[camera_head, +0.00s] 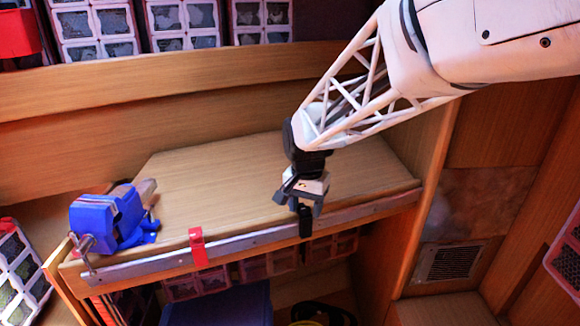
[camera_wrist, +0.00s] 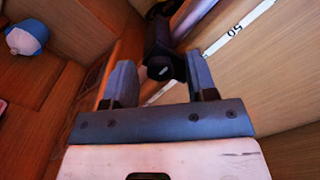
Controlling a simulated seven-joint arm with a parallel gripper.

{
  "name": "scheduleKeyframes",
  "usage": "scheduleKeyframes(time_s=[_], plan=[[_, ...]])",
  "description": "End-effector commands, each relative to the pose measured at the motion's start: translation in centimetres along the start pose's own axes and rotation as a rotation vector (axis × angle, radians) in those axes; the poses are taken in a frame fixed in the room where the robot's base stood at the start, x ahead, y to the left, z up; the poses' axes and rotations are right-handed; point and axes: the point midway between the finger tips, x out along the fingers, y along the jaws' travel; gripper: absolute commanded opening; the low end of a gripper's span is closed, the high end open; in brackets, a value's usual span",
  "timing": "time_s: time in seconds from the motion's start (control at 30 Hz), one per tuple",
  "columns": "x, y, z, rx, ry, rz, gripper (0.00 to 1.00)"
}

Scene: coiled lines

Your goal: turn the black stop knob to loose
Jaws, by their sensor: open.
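The black stop knob (camera_wrist: 161,66) shows in the wrist view, beyond and between the two spread fingers of my gripper (camera_wrist: 160,84). Gaps show between the knob and both fingers. In the head view my gripper (camera_head: 300,200) points down over the front edge of the wooden bench, open. A black part (camera_head: 305,224), apparently the stop with its knob, sits at the metal rail (camera_head: 350,213) just below the fingers. The fingers partly hide it there. I cannot tell which way the knob is turned. A white strip marked 50 (camera_wrist: 236,30) runs beside it in the wrist view.
A blue device (camera_head: 108,218) with a metal pin stands at the bench's left end. A red band (camera_head: 198,247) wraps the rail left of my gripper. The bench top (camera_head: 220,180) is otherwise clear. A blue and pale object (camera_wrist: 26,38) lies at the wrist view's upper left.

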Motion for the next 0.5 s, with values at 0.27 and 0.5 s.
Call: scheduleKeyframes(time_s=[0.27,0.5], plan=[[-0.03,0.0,0.0,0.0,0.0,0.0,0.27],[-0.04,0.0,0.0,0.0,0.0,0.0,0.02]])
